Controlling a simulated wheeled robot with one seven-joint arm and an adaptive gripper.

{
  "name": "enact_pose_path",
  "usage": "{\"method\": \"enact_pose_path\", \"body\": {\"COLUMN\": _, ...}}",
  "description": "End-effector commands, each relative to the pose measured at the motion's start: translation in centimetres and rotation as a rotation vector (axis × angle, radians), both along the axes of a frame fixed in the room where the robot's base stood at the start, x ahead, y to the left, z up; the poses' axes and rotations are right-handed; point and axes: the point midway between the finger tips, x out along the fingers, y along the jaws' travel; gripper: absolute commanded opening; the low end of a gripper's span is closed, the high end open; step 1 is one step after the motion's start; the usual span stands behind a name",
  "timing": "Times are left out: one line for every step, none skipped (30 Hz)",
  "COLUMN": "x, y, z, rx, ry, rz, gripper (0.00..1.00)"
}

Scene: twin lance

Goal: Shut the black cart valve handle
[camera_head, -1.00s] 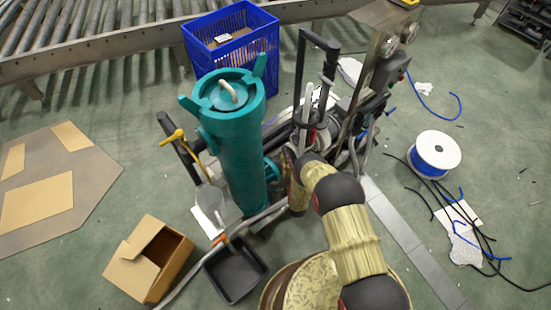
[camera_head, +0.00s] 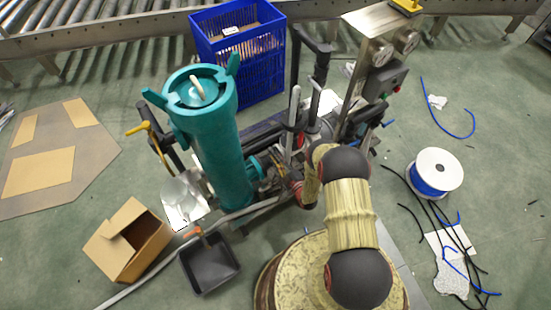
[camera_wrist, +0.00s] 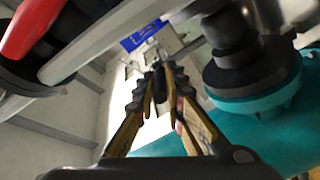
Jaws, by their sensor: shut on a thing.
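The cart holds a tall teal cylinder (camera_head: 215,130) with dark pipes and fittings beside it. My gripper (camera_head: 270,182) is low at the cylinder's right side, among these fittings and partly hidden by my wrist. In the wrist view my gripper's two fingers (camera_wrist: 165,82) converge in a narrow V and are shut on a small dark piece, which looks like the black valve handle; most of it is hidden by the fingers. A black valve body (camera_wrist: 238,45) on a teal flange (camera_wrist: 262,98) stands just right of the fingertips.
A red grip (camera_wrist: 30,27) and a pale bar (camera_wrist: 110,42) lie close at upper left in the wrist view. A blue crate (camera_head: 240,55) stands behind the cart. A cardboard box (camera_head: 127,240), a black tray (camera_head: 210,262) and a cable spool (camera_head: 434,172) lie on the floor.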

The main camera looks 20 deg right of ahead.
Motion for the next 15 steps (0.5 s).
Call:
{"method": "enact_pose_path", "body": {"x": -0.14, "y": 0.25, "z": -0.19, "rx": 0.001, "ry": 0.004, "rz": 0.006, "gripper": 0.00}}
{"method": "enact_pose_path", "body": {"x": -0.13, "y": 0.25, "z": -0.19, "rx": 0.001, "ry": 0.005, "rz": 0.008, "gripper": 0.00}}
{"method": "enact_pose_path", "body": {"x": -0.13, "y": 0.26, "z": -0.19, "rx": 0.001, "ry": 0.005, "rz": 0.008, "gripper": 0.00}}
{"method": "enact_pose_path", "body": {"x": -0.12, "y": 0.26, "z": -0.19, "rx": 0.001, "ry": 0.005, "rz": 0.008, "gripper": 0.00}}
{"method": "enact_pose_path", "body": {"x": -0.12, "y": 0.26, "z": -0.19, "rx": 0.001, "ry": 0.004, "rz": 0.009, "gripper": 0.00}}
{"method": "enact_pose_path", "body": {"x": -0.12, "y": 0.27, "z": -0.18, "rx": 0.001, "ry": 0.005, "rz": 0.009, "gripper": 0.00}}
{"method": "enact_pose_path", "body": {"x": -0.12, "y": 0.27, "z": -0.18, "rx": 0.001, "ry": 0.005, "rz": 0.009, "gripper": 0.00}}
{"method": "enact_pose_path", "body": {"x": -0.12, "y": 0.27, "z": -0.18, "rx": 0.001, "ry": 0.005, "rz": 0.009, "gripper": 0.00}}
{"method": "enact_pose_path", "body": {"x": -0.11, "y": 0.27, "z": -0.18, "rx": 0.001, "ry": 0.005, "rz": 0.009, "gripper": 0.00}}
{"method": "enact_pose_path", "body": {"x": -0.11, "y": 0.27, "z": -0.18, "rx": 0.001, "ry": 0.005, "rz": 0.009, "gripper": 0.00}}
{"method": "enact_pose_path", "body": {"x": -0.11, "y": 0.27, "z": -0.18, "rx": 0.001, "ry": 0.005, "rz": 0.009, "gripper": 0.00}}
{"method": "enact_pose_path", "body": {"x": -0.10, "y": 0.27, "z": -0.17, "rx": 0.001, "ry": 0.005, "rz": 0.009, "gripper": 0.00}}
{"method": "enact_pose_path", "body": {"x": -0.11, "y": 0.27, "z": -0.18, "rx": 0.001, "ry": 0.005, "rz": 0.009, "gripper": 0.00}}
{"method": "enact_pose_path", "body": {"x": -0.09, "y": 0.27, "z": -0.17, "rx": 0.001, "ry": 0.005, "rz": 0.009, "gripper": 0.13}}
{"method": "enact_pose_path", "body": {"x": -0.09, "y": 0.26, "z": -0.18, "rx": 0.001, "ry": 0.005, "rz": 0.008, "gripper": 0.15}}
